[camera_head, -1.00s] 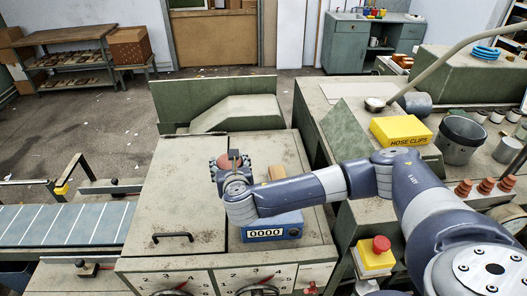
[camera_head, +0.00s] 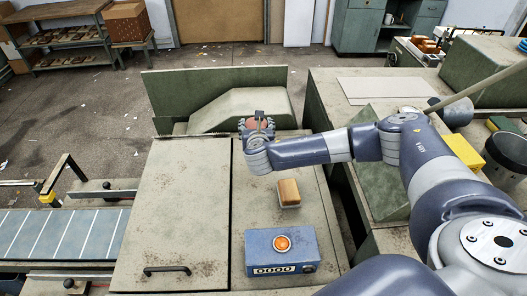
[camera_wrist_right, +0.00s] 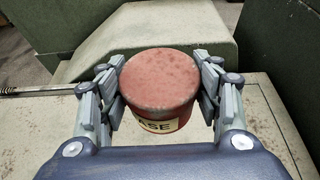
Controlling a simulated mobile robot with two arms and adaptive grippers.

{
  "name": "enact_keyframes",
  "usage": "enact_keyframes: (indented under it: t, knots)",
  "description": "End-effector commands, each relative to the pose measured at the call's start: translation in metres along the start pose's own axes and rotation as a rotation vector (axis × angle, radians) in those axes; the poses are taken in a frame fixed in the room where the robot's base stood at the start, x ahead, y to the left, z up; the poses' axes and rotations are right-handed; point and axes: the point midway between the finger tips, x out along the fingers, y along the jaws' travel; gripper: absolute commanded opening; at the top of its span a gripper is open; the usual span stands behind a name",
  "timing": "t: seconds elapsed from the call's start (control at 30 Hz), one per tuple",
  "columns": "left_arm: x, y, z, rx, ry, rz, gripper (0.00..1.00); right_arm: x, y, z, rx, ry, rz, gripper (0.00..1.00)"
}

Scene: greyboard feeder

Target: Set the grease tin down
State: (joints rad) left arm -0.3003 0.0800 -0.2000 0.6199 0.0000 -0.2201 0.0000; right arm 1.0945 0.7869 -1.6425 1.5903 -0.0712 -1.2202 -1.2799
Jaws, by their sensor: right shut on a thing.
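The grease tin (camera_wrist_right: 160,82) is a round red tin with a pale label, of which the letters "ASE" show in the right wrist view. My right gripper (camera_head: 257,124) is shut on it, one finger on each side. In the head view the tin (camera_head: 255,123) is mostly hidden by the gripper, near the back edge of the machine's top. I cannot tell whether the tin's base touches the surface. My left gripper is not in view.
On the machine top (camera_head: 185,200) stand a blue counter box (camera_head: 281,252) with an orange button and a brown-topped block (camera_head: 288,192). A green sloped housing (camera_head: 230,103) rises behind the tin. A conveyor (camera_head: 60,235) lies at the left. The left panel is clear.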

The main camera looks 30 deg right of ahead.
Motion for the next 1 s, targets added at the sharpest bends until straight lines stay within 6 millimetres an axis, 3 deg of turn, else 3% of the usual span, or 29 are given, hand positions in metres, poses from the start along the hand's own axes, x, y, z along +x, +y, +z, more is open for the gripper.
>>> enact_keyframes:
  t: [0.1, 0.5, 0.9, 0.93, 1.0]
  knots:
    - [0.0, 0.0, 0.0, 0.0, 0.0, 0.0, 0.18, 0.008, 0.001, -0.018, -0.002, -0.002, 0.0, 0.29]
    - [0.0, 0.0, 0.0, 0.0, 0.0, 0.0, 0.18, 0.025, 0.001, -0.06, 0.0, -0.002, 0.0, 0.29]
    - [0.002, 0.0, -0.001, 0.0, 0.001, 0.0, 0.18, 0.028, 0.0, -0.066, 0.001, -0.002, 0.001, 0.29]
    - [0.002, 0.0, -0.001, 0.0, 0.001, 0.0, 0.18, 0.028, 0.0, -0.067, 0.0, -0.001, 0.001, 0.61]
    - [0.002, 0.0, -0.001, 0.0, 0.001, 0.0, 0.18, 0.027, 0.0, -0.066, 0.0, -0.001, 0.001, 0.77]
